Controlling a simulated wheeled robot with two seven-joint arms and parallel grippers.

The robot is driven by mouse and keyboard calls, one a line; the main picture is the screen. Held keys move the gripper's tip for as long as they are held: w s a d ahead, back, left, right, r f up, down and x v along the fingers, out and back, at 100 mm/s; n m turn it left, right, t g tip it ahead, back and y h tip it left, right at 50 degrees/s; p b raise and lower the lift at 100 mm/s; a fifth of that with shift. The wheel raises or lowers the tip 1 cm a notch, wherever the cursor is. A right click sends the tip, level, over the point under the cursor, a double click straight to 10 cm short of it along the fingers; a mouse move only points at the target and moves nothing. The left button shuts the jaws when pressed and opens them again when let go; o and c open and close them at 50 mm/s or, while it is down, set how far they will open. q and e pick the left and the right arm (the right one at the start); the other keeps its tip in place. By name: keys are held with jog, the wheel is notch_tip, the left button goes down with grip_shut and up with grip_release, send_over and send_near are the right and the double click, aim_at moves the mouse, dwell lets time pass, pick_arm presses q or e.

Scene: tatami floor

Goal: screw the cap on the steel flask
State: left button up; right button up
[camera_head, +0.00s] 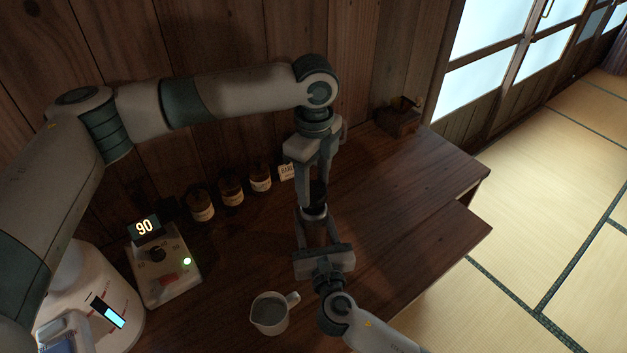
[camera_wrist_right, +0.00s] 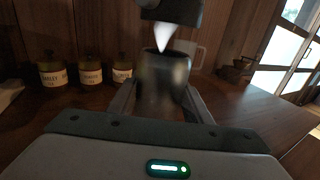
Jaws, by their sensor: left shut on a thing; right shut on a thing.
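The steel flask (camera_head: 315,212) is upright between the fingers of my right gripper (camera_head: 318,232), which is shut on it. The flask (camera_wrist_right: 163,88) also shows in the right wrist view, with its mouth upward. My left gripper (camera_head: 318,180) points down from above, shut on the dark cap (camera_head: 318,193). In the right wrist view the cap (camera_wrist_right: 172,11) is above the flask mouth and looks apart from it, slightly to the right. A pale cone-shaped patch shows between them; I cannot tell what it is. The fingers partly hide the flask and cap.
A white jug (camera_head: 269,314) stands close left of my right gripper. A device reading 90 (camera_head: 165,270) and several labelled brown jars (camera_head: 231,190) stand left and behind. A wooden box (camera_head: 398,120) is at the back right. The table's right side (camera_head: 410,205) is clear.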

dwell(0.4)
pick_arm(q)
jog(key=shift+f, duration=0.85)
jog(key=shift+f, duration=0.6)
dwell(0.5)
jog(key=m, duration=1.2)
jog(key=shift+a+m, duration=0.1)
jog(key=shift+m, duration=0.3)
jog(key=m, duration=0.5)
jog(key=shift+m, duration=0.3)
jog(key=m, duration=0.4)
